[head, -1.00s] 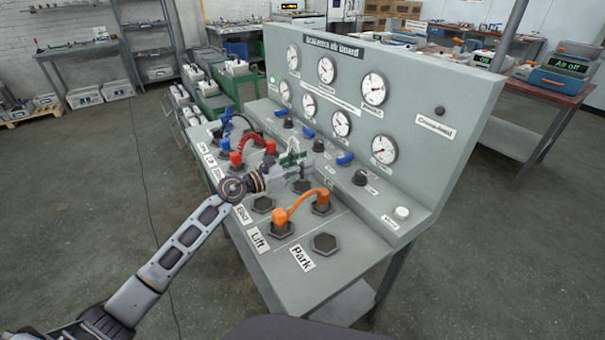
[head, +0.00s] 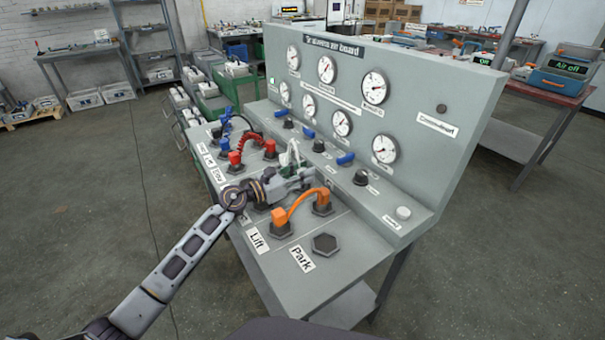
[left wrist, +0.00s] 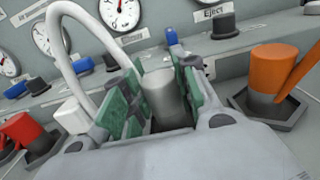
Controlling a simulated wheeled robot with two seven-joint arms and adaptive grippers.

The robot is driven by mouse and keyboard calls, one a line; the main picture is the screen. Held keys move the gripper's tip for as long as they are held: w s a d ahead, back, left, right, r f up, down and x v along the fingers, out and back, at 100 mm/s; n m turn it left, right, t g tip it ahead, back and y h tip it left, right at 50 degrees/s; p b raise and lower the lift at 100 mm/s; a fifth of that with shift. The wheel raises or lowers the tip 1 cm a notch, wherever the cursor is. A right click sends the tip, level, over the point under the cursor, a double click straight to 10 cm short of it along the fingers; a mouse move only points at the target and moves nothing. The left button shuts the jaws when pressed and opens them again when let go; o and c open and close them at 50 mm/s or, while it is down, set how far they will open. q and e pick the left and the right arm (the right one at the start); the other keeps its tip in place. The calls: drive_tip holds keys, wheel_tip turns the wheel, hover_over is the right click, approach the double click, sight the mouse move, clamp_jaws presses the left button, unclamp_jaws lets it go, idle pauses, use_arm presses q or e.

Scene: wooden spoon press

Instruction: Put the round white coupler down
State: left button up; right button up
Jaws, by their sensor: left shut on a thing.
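My left gripper (head: 300,180) reaches over the sloped panel of the air board, beside the orange hose. In the left wrist view its green-padded fingers (left wrist: 150,98) are shut around the round white coupler (left wrist: 163,92), a pale upright cylinder. A white hose (left wrist: 58,40) arches up beside the fingers; it also shows in the head view (head: 292,150). A white block-shaped end (left wrist: 75,115) lies left of the fingers. The coupler's lower end is hidden by the gripper, so I cannot tell whether it touches the panel. My right gripper is out of view.
The orange hose (head: 300,201) joins two sockets close to the gripper's right. A bare hexagonal socket (head: 324,243) is at Park. Red (head: 240,147) and blue (head: 228,122) hoses stand on the left. The upright gauge board (head: 440,90), with knobs and blue levers, rises behind.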

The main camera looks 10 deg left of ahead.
use_arm(q)
drive_tip(key=shift+f, duration=0.1)
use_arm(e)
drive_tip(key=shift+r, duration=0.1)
use_arm(q)
drive_tip(key=o, duration=1.1)
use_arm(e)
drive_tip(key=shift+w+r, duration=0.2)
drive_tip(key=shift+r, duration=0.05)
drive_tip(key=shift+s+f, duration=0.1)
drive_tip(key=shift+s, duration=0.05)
